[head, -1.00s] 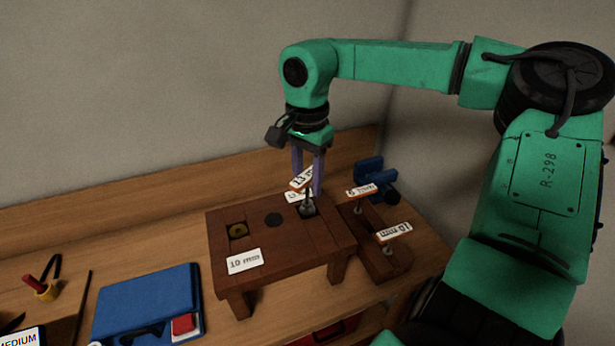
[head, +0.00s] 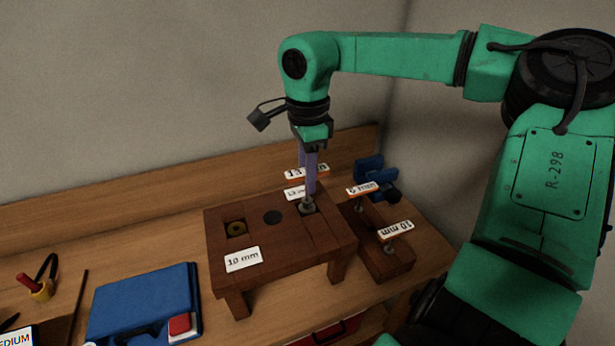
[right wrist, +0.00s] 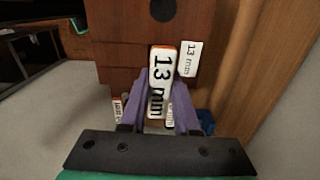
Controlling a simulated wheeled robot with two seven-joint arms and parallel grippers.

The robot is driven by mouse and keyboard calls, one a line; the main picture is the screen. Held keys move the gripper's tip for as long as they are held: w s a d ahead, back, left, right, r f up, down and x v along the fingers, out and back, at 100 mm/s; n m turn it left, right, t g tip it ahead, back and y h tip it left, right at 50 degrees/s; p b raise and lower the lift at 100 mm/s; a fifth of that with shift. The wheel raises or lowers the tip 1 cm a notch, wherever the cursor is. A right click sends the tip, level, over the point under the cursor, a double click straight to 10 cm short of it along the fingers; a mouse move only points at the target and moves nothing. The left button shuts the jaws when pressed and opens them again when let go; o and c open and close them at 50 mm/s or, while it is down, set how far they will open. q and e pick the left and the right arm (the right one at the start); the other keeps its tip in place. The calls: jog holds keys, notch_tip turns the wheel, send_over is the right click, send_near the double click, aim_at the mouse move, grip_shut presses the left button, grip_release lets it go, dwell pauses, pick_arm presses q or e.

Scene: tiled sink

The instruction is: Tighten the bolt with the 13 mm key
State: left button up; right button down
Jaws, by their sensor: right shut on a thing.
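My right gripper (head: 309,172) is shut on the 13 mm key, whose orange-edged white label (head: 320,171) shows beside the fingers. In the right wrist view the key's label (right wrist: 161,70) lies between the two purple fingers. The key's lower end stands at a grey metal bolt or socket (head: 307,208) in the right recess of the brown wooden block (head: 290,248). The fingers partly cover this spot, so I cannot tell how fully the key is seated. A flat 13 mm label (head: 295,192) lies behind the recess. My left gripper is not in view.
A wooden holder (head: 372,245) right of the block carries a smaller key (head: 361,189) and a 10 mm key (head: 395,231). A blue clamp-like object (head: 369,170) is behind them. A blue case (head: 145,303) lies left of the block.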

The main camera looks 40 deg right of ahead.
jog(key=m+b, duration=0.1)
jog(key=m, duration=0.1)
jog(key=shift+f+m, duration=0.1)
jog(key=shift+m, duration=0.2)
jog(key=m, duration=0.3)
jog(key=shift+m, duration=0.4)
jog(key=shift+c, duration=2.4)
grip_release()
jog(key=shift+a, duration=0.1)
jog(key=shift+r, duration=0.25)
notch_tip(320, 180, up, 7)
jog(key=p, duration=0.5)
jog(key=shift+p, duration=0.4)
jog(key=shift+f, duration=0.1)
